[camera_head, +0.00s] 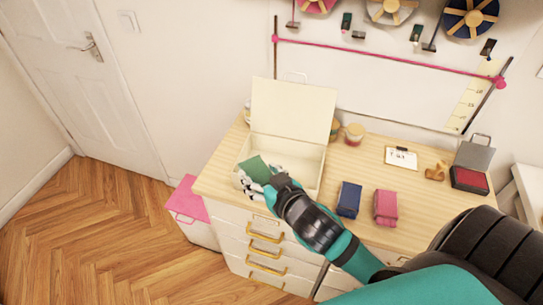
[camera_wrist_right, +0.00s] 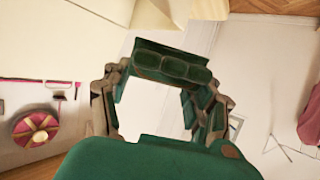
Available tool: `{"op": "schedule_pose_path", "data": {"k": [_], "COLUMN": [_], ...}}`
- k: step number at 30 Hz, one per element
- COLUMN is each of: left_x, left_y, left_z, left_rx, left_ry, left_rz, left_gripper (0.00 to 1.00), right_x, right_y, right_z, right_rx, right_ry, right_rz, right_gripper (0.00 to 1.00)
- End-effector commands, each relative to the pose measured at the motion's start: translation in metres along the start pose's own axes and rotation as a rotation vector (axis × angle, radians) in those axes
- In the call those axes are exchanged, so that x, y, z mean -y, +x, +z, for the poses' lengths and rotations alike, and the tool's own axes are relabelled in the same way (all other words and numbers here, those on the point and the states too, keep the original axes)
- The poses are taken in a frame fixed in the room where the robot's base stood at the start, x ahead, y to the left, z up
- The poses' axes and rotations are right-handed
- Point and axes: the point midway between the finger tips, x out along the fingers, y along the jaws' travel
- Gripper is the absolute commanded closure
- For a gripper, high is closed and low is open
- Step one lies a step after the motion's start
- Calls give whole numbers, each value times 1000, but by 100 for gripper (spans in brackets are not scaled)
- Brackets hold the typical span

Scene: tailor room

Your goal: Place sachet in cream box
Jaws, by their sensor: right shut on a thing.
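The cream box (camera_head: 308,158) stands at the left of the wooden dresser top with its lid (camera_head: 292,108) raised against the back. A flat green sachet (camera_head: 254,168) is held at the left side of the box opening. My right gripper (camera_head: 268,178) is shut on it, over the front left part of the box. I cannot tell whether the sachet touches the box. In the right wrist view my gripper (camera_wrist_right: 165,100) shows from behind; the sachet cannot be told apart from the green gripper parts there. My left gripper is out of view.
A blue packet (camera_head: 349,199) and a pink packet (camera_head: 386,207) lie right of the box. Small jars (camera_head: 354,133) stand behind it. A pink-topped bin (camera_head: 187,202) stands on the floor at left.

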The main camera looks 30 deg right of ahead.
Motion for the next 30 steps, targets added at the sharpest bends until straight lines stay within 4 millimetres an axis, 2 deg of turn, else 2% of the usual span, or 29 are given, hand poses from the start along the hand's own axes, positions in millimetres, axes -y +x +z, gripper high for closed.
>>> {"op": "schedule_pose_path", "data": {"k": [1, 3, 6, 8, 12, 15, 17, 20, 25, 30], "left_x": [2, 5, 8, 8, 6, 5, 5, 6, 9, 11], "left_y": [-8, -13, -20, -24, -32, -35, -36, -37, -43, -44], "left_z": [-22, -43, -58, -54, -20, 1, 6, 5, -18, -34], "left_rx": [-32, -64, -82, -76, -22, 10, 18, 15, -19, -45], "left_ry": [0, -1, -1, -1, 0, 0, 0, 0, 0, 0], "left_rz": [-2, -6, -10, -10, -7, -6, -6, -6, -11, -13], "left_gripper": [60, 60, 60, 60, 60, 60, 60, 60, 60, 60], "right_x": [-8, -18, -31, -40, -56, -62, -65, -66, -66, -66], "right_y": [11, 26, 49, 63, 90, 103, 107, 112, 120, 124], "right_z": [-8, -14, -20, -24, -32, -34, -34, -31, -9, 0], "right_rx": [-2, -2, -1, -1, -1, -1, 0, 2, 5, 0], "right_ry": [-7, -6, -4, -5, -1, -2, 0, 1, 2, 1], "right_rz": [3, 4, 4, 4, 3, 1, 0, 0, 0, -2], "right_gripper": [74, 74, 74, 74, 74, 74, 74, 74, 74, 74]}}
